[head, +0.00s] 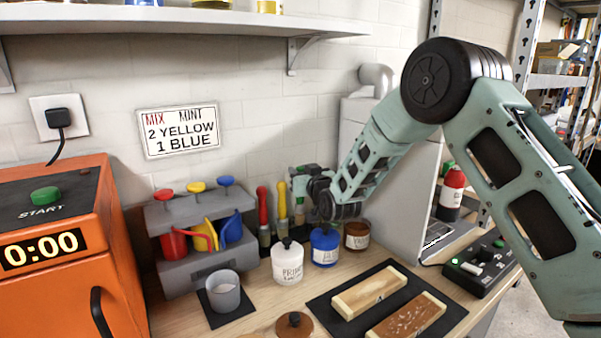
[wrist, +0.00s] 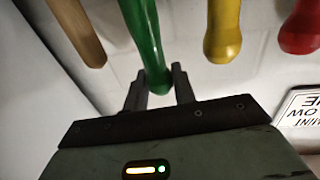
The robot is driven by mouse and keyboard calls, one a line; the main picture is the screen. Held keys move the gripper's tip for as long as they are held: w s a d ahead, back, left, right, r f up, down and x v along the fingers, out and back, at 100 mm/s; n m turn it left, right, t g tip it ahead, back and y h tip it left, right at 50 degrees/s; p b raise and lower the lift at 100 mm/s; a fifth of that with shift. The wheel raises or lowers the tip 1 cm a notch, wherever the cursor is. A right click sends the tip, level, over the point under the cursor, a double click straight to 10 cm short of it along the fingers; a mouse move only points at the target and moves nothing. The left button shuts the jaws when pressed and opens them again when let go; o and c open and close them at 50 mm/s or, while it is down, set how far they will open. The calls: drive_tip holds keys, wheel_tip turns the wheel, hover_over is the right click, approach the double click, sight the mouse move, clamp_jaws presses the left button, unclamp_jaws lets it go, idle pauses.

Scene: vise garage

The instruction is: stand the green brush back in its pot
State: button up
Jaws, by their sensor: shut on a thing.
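The green brush (wrist: 145,40) shows its smooth green handle in the wrist view, its end between the two fingers of my gripper (wrist: 159,88). The fingers are shut on it. In the head view my gripper (head: 301,184) is at the back of the bench, right of the yellow brush (head: 282,201), and a bit of green shows by the fingers. The green brush's bristles and its pot are out of sight in the wrist view and hidden or too small in the head view, so I cannot tell whether the brush is in the pot.
The red brush (head: 263,208) stands left of the yellow one. A wooden handle (wrist: 78,30) shows beside the green one in the wrist view. White (head: 287,263), blue (head: 324,247) and brown (head: 357,236) jars stand in front. A dark mat (head: 322,305) holds two wooden trays.

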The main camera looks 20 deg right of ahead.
drive_tip(key=shift+f, duration=0.15)
drive_tip(key=o, duration=1.1)
drive_tip(key=s+d+b, duration=0.1)
drive_tip(key=s, duration=0.4)
drive_tip(key=s+d+b, duration=0.1)
drive_tip(key=s+b, duration=0.1)
drive_tip(key=s, duration=0.4)
drive_tip(key=s+d+b, duration=0.1)
drive_tip(key=s, duration=0.5)
drive_tip(key=shift+s, duration=0.1)
